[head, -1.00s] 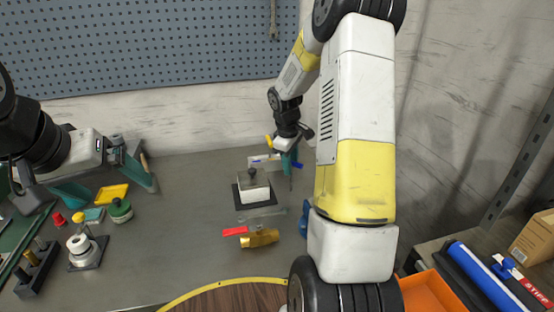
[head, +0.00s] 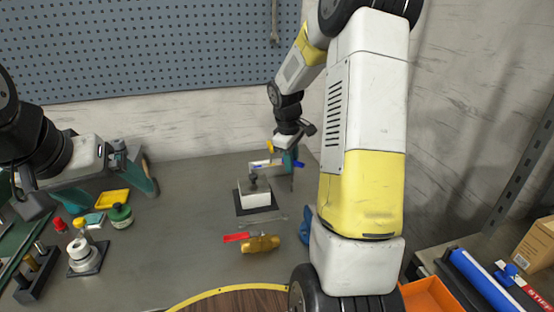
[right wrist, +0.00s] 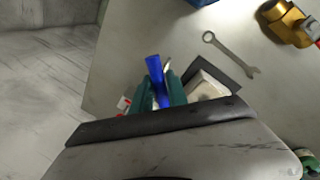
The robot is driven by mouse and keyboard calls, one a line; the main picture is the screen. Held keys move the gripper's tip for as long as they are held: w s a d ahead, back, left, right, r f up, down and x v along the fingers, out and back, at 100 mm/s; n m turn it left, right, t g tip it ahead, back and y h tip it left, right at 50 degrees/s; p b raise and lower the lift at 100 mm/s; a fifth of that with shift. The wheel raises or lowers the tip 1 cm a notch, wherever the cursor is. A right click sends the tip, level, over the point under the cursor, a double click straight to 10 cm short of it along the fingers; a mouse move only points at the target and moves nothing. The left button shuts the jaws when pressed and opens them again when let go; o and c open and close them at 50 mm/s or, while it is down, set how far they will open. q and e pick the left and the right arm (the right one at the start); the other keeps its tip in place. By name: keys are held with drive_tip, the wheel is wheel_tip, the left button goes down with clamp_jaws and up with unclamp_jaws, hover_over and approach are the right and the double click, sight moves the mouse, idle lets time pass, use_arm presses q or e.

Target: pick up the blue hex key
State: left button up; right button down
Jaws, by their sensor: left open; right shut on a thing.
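The blue hex key (right wrist: 155,72) is between the teal fingers of my right gripper (right wrist: 163,92) in the right wrist view. The gripper is shut on it. In the head view my right gripper (head: 288,161) is at the back of the bench, just behind and right of a white block, and the key's blue end (head: 299,164) shows beside the fingers. I cannot tell clearly how far the key is above the bench. My left gripper (head: 110,190) is open over the left of the bench, around small items, with nothing seen held.
The white block (head: 255,199) sits on a black base. A wrench (right wrist: 230,54) and a brass valve (head: 261,244) with a red handle lie in front. A green-topped can (head: 121,215) and yellow tray (head: 113,198) are at left. An orange bin (head: 428,297) is at lower right.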

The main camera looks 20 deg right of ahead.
drive_tip(key=s+a+r, duration=0.1)
drive_tip(key=s+a, duration=0.5)
drive_tip(key=s, duration=0.6)
drive_tip(key=shift+s+r, duration=0.2)
drive_tip(key=shift+s, duration=0.2)
drive_tip(key=shift+w, duration=0.1)
